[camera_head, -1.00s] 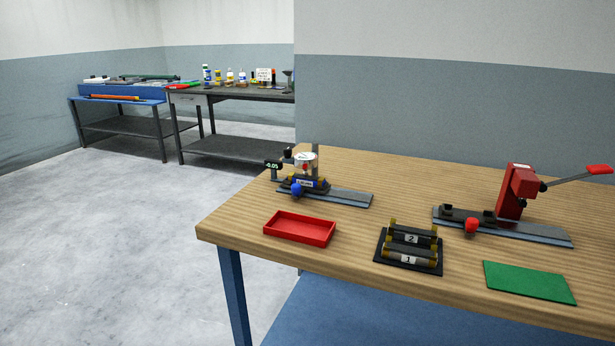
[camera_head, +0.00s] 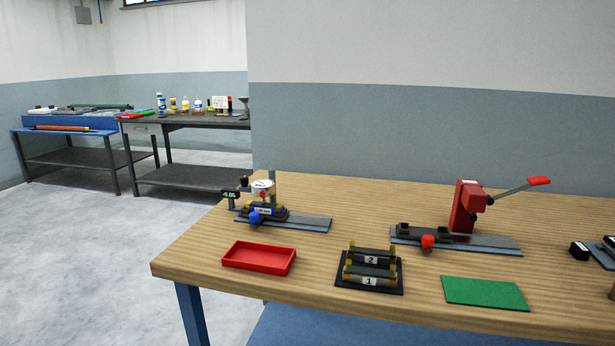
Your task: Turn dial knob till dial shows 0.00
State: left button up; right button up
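A small gauge fixture (camera_head: 264,210) stands on a grey metal strip at the left back of the wooden table. Its small dark display (camera_head: 230,195) shows what looks like -0.05 in green. A black knob (camera_head: 244,182) sits just above and right of the display. A silver round part with a red mark sits on the fixture, and a blue knob (camera_head: 254,219) is at its front. Neither of my grippers shows in the head view.
The wooden table (camera_head: 200,262) also bears a red tray (camera_head: 259,258), a black rack (camera_head: 369,271) with cylinders labelled 1 and 2, a red lever press (camera_head: 465,207) and a green mat (camera_head: 485,293). Dark blocks stand at the right edge. Benches stand at the back left.

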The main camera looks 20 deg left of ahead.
aim_at(243, 179)
jog(key=z, duration=2.85)
jog(key=k, duration=1.7)
jog(key=u, duration=2.05)
